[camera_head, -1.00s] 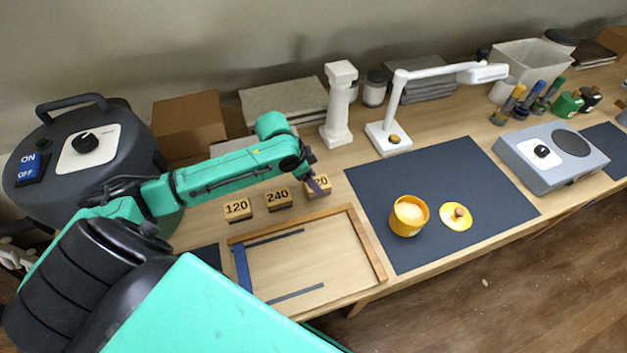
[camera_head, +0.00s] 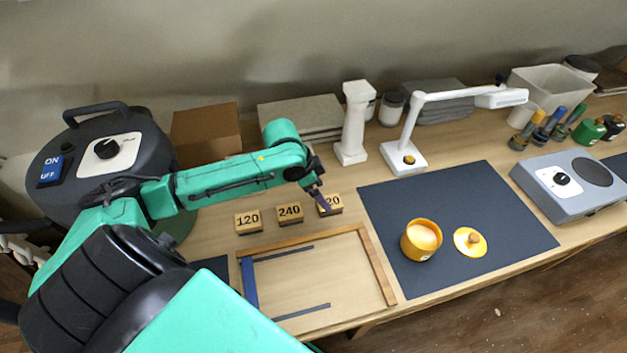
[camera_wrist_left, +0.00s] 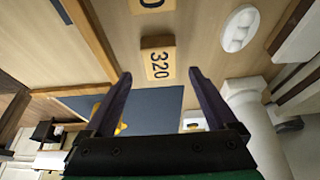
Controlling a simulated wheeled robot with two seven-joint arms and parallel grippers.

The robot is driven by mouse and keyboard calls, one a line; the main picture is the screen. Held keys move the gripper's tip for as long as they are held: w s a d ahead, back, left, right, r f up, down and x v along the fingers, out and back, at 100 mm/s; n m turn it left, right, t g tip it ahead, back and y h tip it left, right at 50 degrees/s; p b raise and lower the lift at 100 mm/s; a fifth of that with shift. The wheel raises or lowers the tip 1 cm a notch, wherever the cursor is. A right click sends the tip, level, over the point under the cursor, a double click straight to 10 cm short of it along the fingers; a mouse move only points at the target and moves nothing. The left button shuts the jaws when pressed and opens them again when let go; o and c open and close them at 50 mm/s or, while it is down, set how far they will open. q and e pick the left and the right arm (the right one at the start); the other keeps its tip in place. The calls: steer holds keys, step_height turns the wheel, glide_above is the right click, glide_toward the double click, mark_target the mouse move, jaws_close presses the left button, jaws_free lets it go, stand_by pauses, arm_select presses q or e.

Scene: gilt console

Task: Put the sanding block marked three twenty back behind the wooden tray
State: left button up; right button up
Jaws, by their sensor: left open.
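The sanding block marked 320 (camera_head: 334,204) stands behind the back rail of the wooden tray (camera_head: 376,268), at the right end of a row with the 120 block (camera_head: 248,222) and the 240 block (camera_head: 290,213). My left gripper (camera_head: 320,204) is over the 320 block and hides part of its number. In the left wrist view, the 320 block (camera_wrist_left: 158,63) shows whole, just beyond the open, apart fingertips (camera_wrist_left: 160,76). I cannot tell how far above it they are. My right gripper is out of view.
A dark mat (camera_head: 470,195) with a yellow pot (camera_head: 421,240) and its lid (camera_head: 470,242) lies to the right. A white column (camera_head: 354,125) and a white lamp (camera_head: 405,157) stand behind. A dark round machine (camera_head: 105,150) is at the left.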

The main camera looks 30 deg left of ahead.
arm_select(q)
steer(key=v, duration=0.8)
